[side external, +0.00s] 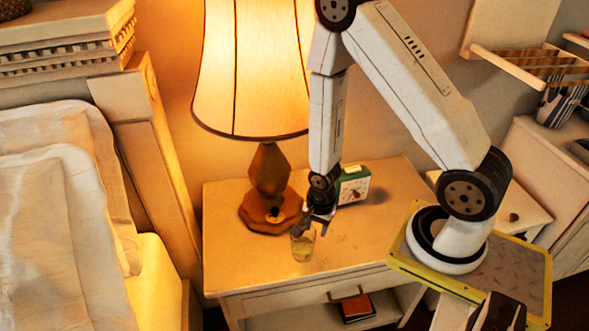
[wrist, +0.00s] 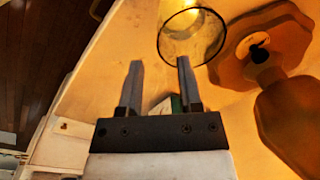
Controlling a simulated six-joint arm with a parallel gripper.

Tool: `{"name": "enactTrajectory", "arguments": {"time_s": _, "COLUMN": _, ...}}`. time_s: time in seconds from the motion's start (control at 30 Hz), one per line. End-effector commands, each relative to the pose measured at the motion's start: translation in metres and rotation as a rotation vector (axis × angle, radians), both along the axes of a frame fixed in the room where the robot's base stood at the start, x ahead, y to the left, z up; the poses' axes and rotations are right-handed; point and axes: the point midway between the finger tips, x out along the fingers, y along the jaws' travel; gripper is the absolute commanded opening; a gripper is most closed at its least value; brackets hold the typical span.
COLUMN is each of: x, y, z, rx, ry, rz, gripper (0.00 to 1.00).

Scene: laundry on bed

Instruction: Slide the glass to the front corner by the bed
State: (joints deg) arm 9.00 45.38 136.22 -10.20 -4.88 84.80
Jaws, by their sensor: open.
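A clear glass (side external: 304,247) stands upright on the wooden nightstand (side external: 240,262), in front of the lamp base. My gripper (side external: 313,231) is just above the glass and overlaps its rim in the side view. In the wrist view the glass (wrist: 192,38) lies beyond the fingertips, mostly off to the right. My gripper (wrist: 160,64) is open there, with nothing between its fingers. The right finger's tip overlaps the near rim; I cannot tell if it touches. The nightstand's front corner by the bed (side external: 60,230) is at the lower left in the side view and is bare.
The lit lamp (side external: 270,170) stands close behind the glass; its base (wrist: 265,45) is right of it in the wrist view. A green clock (side external: 353,186) sits behind my gripper. A red book (side external: 357,307) lies on the shelf below. The tabletop's left front is clear.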

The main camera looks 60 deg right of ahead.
Motion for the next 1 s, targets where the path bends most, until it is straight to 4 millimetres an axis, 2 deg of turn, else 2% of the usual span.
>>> {"name": "enactTrajectory", "arguments": {"time_s": 0.37, "x": 0.001, "y": 0.0, "z": -0.013, "rx": 0.001, "ry": 0.001, "rz": -0.001, "gripper": 0.45}}
{"name": "enactTrajectory", "arguments": {"time_s": 1.0, "x": 0.004, "y": 0.001, "z": -0.067, "rx": 0.001, "ry": 0.001, "rz": -0.001, "gripper": 0.45}}
